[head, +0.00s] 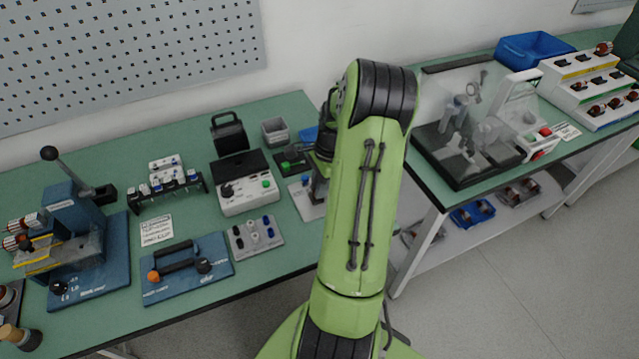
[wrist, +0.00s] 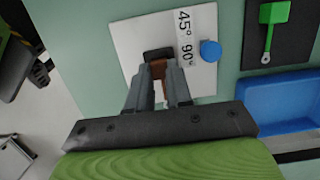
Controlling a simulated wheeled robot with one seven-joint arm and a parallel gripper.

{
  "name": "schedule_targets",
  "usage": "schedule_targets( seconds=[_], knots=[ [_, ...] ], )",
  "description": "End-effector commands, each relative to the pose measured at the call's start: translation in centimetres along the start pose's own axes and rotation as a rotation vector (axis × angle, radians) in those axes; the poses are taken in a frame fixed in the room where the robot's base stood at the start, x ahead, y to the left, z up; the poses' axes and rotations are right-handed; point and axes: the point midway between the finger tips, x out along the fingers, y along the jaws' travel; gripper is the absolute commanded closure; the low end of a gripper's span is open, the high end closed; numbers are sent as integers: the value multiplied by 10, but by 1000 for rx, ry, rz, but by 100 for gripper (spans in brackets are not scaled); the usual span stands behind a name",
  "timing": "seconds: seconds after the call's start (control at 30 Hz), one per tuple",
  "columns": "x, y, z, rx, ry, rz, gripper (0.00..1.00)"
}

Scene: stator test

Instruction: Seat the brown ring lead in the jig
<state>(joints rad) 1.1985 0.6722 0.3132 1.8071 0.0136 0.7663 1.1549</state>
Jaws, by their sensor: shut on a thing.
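My gripper (wrist: 159,82) is shut on the brown ring lead (wrist: 159,70), a small brown piece that shows between the fingers in the wrist view. The fingertips are over a white plate marked 45° and 90° (wrist: 127,37), beside a dark block (wrist: 157,53) on it. I cannot tell whether the lead touches the block. A round blue knob (wrist: 210,50) sits on the plate to the right of the fingers.
A blue tray (wrist: 275,101) and a green-handled tool on a black mat (wrist: 262,48) lie right of the plate in the wrist view. In the head view, a white test box (head: 247,190) and a grey block with knobs (head: 255,236) stand left of my arm.

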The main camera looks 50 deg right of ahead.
Motion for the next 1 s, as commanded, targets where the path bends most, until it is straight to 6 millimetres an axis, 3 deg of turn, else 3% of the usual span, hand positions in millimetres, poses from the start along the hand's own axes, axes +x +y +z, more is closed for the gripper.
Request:
schedule_targets(
  seconds=[0.43, 0.47, 0.63, 0.9, 1.0],
  knots=[
    [4, 0, -1, 0, 0, -1, 100],
    [4, 0, -1, 0, 0, -1, 76],
    [4, 0, -1, 0, 0, -1, 50],
    [3, 0, -1, 0, 0, -1, 50],
    [-8, -1, -2, 1, 2, -4, 50]
  ],
)
